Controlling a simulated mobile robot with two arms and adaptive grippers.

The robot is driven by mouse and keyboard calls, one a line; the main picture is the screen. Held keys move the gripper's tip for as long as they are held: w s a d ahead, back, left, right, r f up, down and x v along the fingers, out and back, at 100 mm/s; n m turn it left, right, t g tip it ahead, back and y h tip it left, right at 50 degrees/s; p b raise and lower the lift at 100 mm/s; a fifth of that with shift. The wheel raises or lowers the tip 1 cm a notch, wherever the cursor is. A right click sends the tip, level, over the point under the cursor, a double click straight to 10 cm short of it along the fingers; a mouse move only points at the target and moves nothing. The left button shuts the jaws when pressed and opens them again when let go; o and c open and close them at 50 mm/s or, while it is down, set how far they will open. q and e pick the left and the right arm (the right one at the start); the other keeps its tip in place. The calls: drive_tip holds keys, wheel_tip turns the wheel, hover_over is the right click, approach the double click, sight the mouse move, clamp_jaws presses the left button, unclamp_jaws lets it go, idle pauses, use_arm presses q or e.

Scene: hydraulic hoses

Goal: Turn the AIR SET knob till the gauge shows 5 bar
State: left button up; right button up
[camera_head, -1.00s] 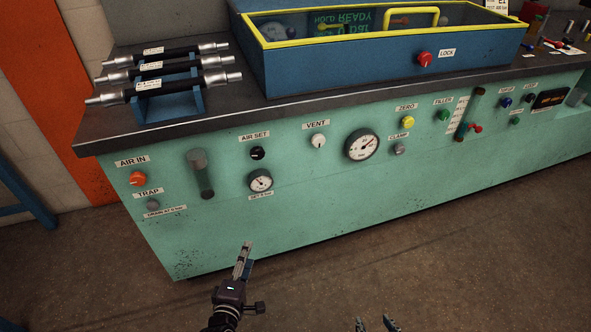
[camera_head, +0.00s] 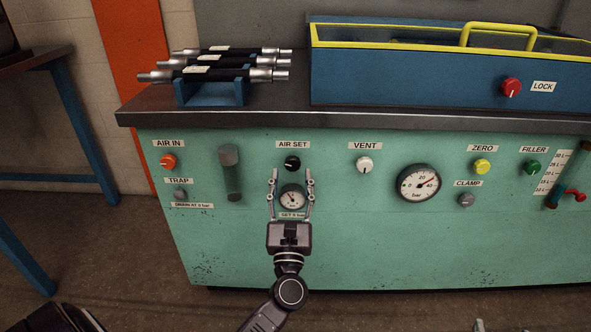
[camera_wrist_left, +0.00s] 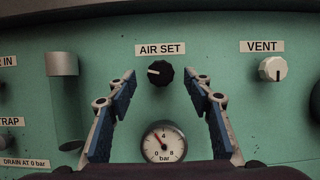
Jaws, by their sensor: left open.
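The black AIR SET knob (camera_head: 292,163) is on the green panel under its label; its white mark points left in the left wrist view (camera_wrist_left: 160,73). Below it is the small gauge (camera_head: 292,197), marked 0, 4 and 8 bar in the left wrist view (camera_wrist_left: 163,144). Its needle points up-left, a little short of 4. A label under the gauge reads SET 5 bar. My left gripper (camera_head: 291,177) is open and empty, its fingers framing the gauge, tips just below the knob. Only small tips of my right gripper (camera_head: 480,325) show at the bottom edge.
The white VENT knob (camera_head: 363,165) and a large gauge (camera_head: 418,183) are to the right. A grey cylinder (camera_head: 231,172), the orange AIR IN knob (camera_head: 167,161) and TRAP knob (camera_head: 180,194) are to the left. The bench top (camera_head: 270,119) overhangs above.

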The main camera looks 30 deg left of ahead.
sight(292, 166)
use_arm(q)
drive_tip(key=shift+x, duration=1.8)
use_arm(e)
drive_tip(key=shift+d+f, duration=0.15)
drive_tip(key=shift+f, duration=0.2)
